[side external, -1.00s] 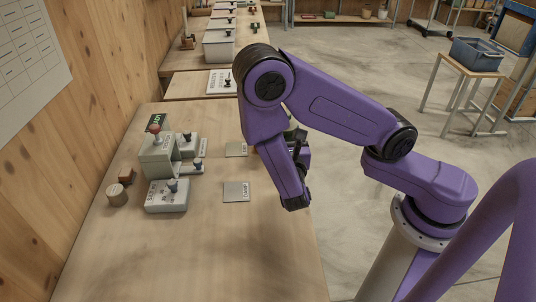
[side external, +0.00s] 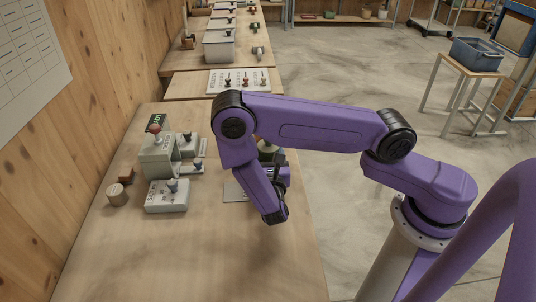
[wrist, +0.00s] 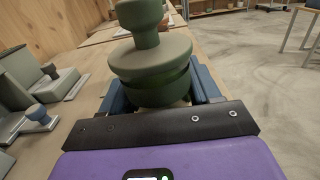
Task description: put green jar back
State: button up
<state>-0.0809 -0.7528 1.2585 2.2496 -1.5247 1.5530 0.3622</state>
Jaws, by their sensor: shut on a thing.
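The green jar (wrist: 152,62), with a round knob on its wide lid, stands upright between the two blue-grey fingers of my gripper (wrist: 160,92) in the wrist view. The gripper is shut on it. In the side view only the jar's green top (side external: 268,147) shows behind my arm, and my gripper (side external: 280,172) is mostly hidden by my own wrist. A grey square plate (side external: 232,191) lies on the table beside my wrist, partly covered by it. I cannot tell the jar's height above the table.
A grey-green machine with a red knob (side external: 158,152) stands left on the table (side external: 200,260). The table's front is clear. A panel with several knobs (side external: 238,80) lies behind.

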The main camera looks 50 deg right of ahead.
jog(key=shift+f, duration=0.1)
jog(key=o, duration=1)
jog(key=shift+f, duration=0.1)
